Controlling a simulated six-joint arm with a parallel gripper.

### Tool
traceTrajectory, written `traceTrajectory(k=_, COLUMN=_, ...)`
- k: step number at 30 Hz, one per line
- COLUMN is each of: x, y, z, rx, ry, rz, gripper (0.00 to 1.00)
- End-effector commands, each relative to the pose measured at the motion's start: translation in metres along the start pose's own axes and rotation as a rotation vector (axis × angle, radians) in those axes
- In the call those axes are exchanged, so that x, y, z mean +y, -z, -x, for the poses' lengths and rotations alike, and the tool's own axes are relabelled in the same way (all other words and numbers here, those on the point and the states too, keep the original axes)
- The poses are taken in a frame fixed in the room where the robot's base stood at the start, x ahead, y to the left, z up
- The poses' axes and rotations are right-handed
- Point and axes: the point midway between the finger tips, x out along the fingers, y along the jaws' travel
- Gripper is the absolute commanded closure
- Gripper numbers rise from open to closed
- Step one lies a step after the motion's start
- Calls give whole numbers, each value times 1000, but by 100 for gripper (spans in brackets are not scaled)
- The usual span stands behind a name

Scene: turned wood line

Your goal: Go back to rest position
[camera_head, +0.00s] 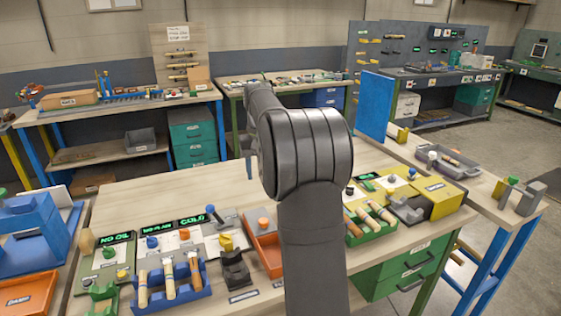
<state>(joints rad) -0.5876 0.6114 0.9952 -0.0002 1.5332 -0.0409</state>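My arm rises through the middle of the camera_head view and hides part of the bench behind it. Past the thick dark elbow, the forearm reaches away to the left. A small grey part, likely my gripper (250,166), shows at its far end above the back of the near bench. It is too small and too hidden by the arm to tell whether it is open or shut. No held object can be made out.
The near bench (150,200) carries a blue rack (172,291) and a green rack (370,228) of turned wood pieces, an orange tray (268,258) and a yellow box (443,200). A blue panel (376,105) stands at right. The bench's back left is clear.

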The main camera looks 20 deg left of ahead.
Motion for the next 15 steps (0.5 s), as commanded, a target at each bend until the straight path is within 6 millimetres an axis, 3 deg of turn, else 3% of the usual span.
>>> traceTrajectory(k=8, x=0, y=0, z=-6, rx=-2, ry=0, rz=0, gripper=48)
traceTrajectory(k=15, x=0, y=-1, z=-44, rx=-5, ry=0, rz=0, gripper=48)
